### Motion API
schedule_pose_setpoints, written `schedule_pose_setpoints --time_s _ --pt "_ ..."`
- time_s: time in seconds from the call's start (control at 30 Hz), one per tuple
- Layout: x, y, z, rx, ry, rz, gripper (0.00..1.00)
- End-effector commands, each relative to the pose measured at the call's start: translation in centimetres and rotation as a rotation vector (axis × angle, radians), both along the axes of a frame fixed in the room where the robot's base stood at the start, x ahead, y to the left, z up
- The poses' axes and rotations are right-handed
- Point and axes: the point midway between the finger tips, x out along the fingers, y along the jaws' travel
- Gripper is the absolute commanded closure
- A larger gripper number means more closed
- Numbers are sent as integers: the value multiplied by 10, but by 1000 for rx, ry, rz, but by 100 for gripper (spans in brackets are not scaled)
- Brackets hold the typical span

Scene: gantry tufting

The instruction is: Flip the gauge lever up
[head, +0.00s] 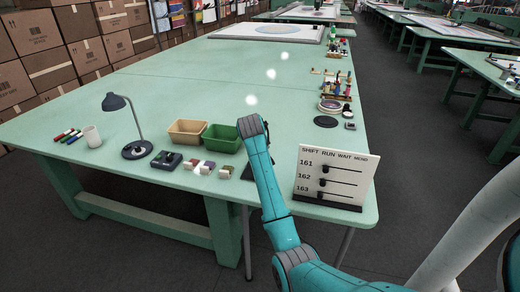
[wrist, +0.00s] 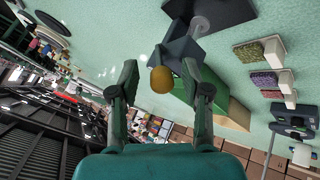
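The wrist view shows what looks like the gauge lever, a blue-grey piece (wrist: 183,48) ending in a round orange knob (wrist: 162,80). It stands by a dark plate (wrist: 215,10) with a grey disc (wrist: 200,26). My gripper (wrist: 160,72) is open, with one finger on each side of the knob in the picture. A gap shows between each finger and the knob, and I cannot tell how far apart they are in depth. In the head view my arm hides the lever and my gripper.
A green bin (head: 222,138) and a tan bin (head: 187,131) stand left of my arm. A white sign board (head: 336,163) stands to the right.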

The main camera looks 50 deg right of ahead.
Motion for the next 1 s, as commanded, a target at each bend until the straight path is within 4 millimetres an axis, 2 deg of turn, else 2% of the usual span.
schedule_pose_setpoints --time_s 0.27,0.7,1.0 --pt "-2 4 6 -2 -1 0 53" --pt "-24 49 68 -2 -3 2 53" --pt "-34 66 91 -1 0 0 53"
